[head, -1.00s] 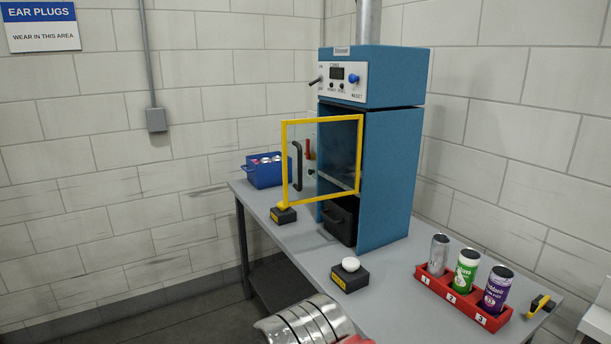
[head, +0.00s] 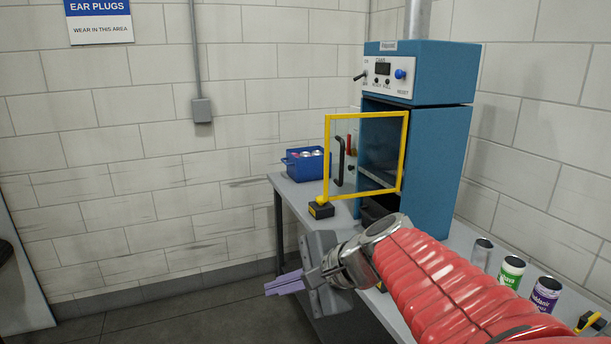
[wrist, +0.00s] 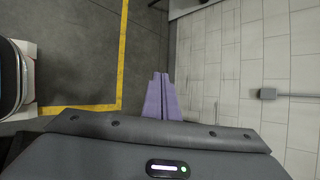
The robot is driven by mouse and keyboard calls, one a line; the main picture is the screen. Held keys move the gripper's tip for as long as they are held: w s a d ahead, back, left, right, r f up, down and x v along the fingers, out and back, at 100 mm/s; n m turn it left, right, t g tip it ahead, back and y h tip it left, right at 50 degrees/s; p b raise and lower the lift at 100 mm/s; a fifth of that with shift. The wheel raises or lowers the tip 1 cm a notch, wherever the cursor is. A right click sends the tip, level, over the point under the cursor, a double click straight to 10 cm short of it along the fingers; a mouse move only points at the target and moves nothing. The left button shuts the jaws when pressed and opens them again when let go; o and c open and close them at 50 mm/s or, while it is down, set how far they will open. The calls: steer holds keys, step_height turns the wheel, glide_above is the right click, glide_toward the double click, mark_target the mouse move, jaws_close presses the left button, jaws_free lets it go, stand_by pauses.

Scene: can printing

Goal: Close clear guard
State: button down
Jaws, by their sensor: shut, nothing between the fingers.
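The clear guard (head: 364,117) is a see-through panel in a yellow frame with a black vertical handle (head: 340,161). It stands swung open at the front of the blue machine (head: 435,160), its left edge out over the table. My gripper (head: 284,284) is in front of the table, low and left of the guard, apart from it. Its purple fingers are together and empty. They also show closed in the wrist view (wrist: 161,98), over the floor. My red arm hides part of the table and the machine's lower front.
A blue bin of cans (head: 306,164) stands at the table's far left. A black block (head: 321,210) sits below the guard's outer edge. Several cans, including a green one (head: 511,271) and a purple one (head: 543,295), stand at the right. Floor left of the table is clear.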

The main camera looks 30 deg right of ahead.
steer(key=w+d+r+m+t+h, duration=0.1)
steer(key=w+d+r+m+t, duration=0.1)
steer(key=d+m, duration=0.4)
steer(key=w+d+r+m+t+h, duration=0.2)
steer(key=d+r+m+t, duration=0.2)
steer(key=d, duration=0.9)
steer(key=w+d+r+m+t+h, duration=0.2)
steer(key=d+r+m, duration=0.3)
steer(key=d+m, duration=0.3)
steer(key=shift+w+d+t, duration=0.35)
steer(key=shift+d+t, duration=0.25)
steer(key=shift+d, duration=0.4)
steer(key=shift+w+r, duration=0.1)
glide_toward(343, 166)
steer(key=w, duration=0.6)
steer(key=shift+w+a, duration=0.15)
steer(key=shift+w, duration=0.05)
